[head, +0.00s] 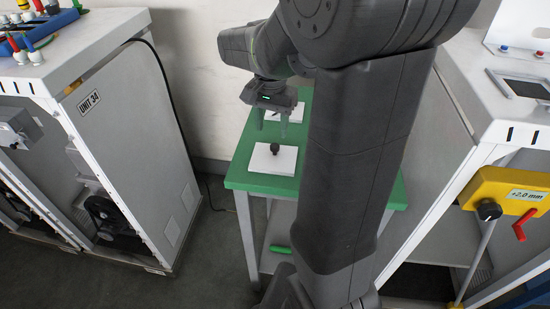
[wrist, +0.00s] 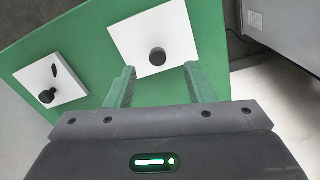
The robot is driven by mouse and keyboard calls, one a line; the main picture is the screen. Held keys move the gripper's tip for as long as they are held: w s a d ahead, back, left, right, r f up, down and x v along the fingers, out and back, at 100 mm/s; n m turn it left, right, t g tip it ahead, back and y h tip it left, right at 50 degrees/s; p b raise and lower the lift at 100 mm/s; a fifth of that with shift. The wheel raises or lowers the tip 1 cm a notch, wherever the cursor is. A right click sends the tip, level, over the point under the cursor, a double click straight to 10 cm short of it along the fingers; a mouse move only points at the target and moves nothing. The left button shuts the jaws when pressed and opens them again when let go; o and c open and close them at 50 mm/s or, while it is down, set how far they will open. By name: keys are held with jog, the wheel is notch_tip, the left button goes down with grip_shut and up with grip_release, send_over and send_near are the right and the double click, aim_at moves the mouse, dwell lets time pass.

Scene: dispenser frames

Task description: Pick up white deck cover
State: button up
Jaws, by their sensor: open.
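Two white square plates with black knobs lie on a green-topped table (head: 240,176). The front plate (head: 262,163) has its knob standing upright near the middle. The rear plate (head: 297,113) is partly hidden behind my gripper (head: 273,122). In the wrist view, a plain white plate (wrist: 181,28) lies ahead of my gripper (wrist: 160,68), its knob between and just beyond the fingertips. The other plate (wrist: 70,88), at the left, has a knob and a dark slot. My gripper is open and empty above the table, pointing down.
Another cabinet (head: 440,180) with a yellow panel (head: 505,190) stands at the right. A green object (head: 281,249) lies on the lower shelf. My arm hides the table's right part.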

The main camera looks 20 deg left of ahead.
aim_at(274, 146)
jog(key=f, duration=0.7)
jog(key=shift+w+d+f, duration=0.2)
jog(key=shift+w+f, duration=0.1)
jog(key=shift+w, duration=0.05)
grip_shut()
